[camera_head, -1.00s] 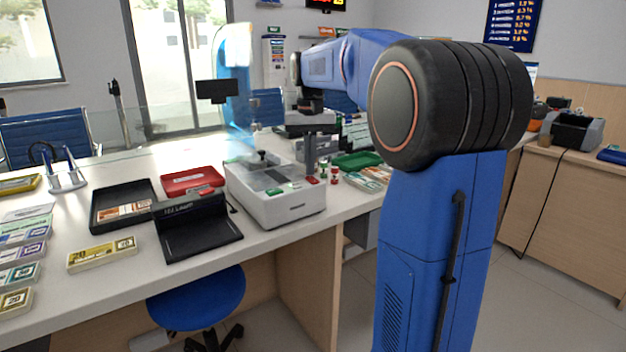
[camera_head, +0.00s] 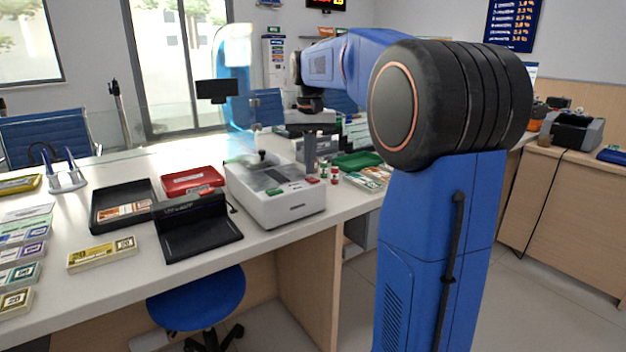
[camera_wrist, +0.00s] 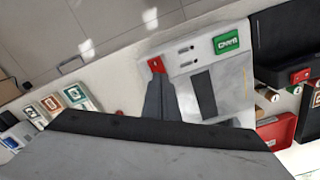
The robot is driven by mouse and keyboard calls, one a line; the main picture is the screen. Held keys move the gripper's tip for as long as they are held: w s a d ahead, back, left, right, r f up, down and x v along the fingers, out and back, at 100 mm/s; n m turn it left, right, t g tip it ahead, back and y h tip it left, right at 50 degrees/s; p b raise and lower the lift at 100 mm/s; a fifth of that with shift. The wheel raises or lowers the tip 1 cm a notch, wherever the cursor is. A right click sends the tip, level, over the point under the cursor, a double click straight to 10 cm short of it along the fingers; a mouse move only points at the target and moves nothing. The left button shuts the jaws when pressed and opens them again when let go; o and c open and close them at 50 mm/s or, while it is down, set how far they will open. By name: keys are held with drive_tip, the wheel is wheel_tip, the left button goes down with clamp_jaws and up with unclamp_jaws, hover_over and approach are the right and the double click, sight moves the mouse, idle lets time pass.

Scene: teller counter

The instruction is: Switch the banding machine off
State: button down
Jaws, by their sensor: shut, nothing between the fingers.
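The banding machine (camera_head: 290,210) is a pale grey box on the counter, with a green button (camera_head: 274,191) and a red button (camera_head: 313,180) along its front top edge. My gripper (camera_head: 310,174) is shut and empty, pointing down at the red button. In the wrist view its dark fingers (camera_wrist: 158,82) end right at the red button. I cannot tell whether they touch it. The gripper's body hides much of the machine in the wrist view.

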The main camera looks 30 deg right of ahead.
sight(310, 178)
drive_tip(key=shift+r, duration=3)
drive_tip(key=s+a+f+n+t, duration=0.1)
drive_tip(key=s+a+f, duration=0.4)
drive_tip(key=s, duration=0.5)
drive_tip(key=s+a+f+n+t, duration=0.2)
drive_tip(key=s+a+f, duration=0.3)
drive_tip(key=s+f, duration=0.5)
drive_tip(key=s+a+f+n+t, duration=0.1)
drive_tip(key=s+a+f+n, duration=0.1)
drive_tip(key=s+a+f, duration=0.3)
drive_tip(key=s+f, duration=0.3)
drive_tip(key=s, duration=0.2)
drive_tip(key=shift+s+a+n+t, duration=0.15)
drive_tip(key=shift+a+n+t, duration=0.15)
drive_tip(key=shift+a+t, duration=0.1)
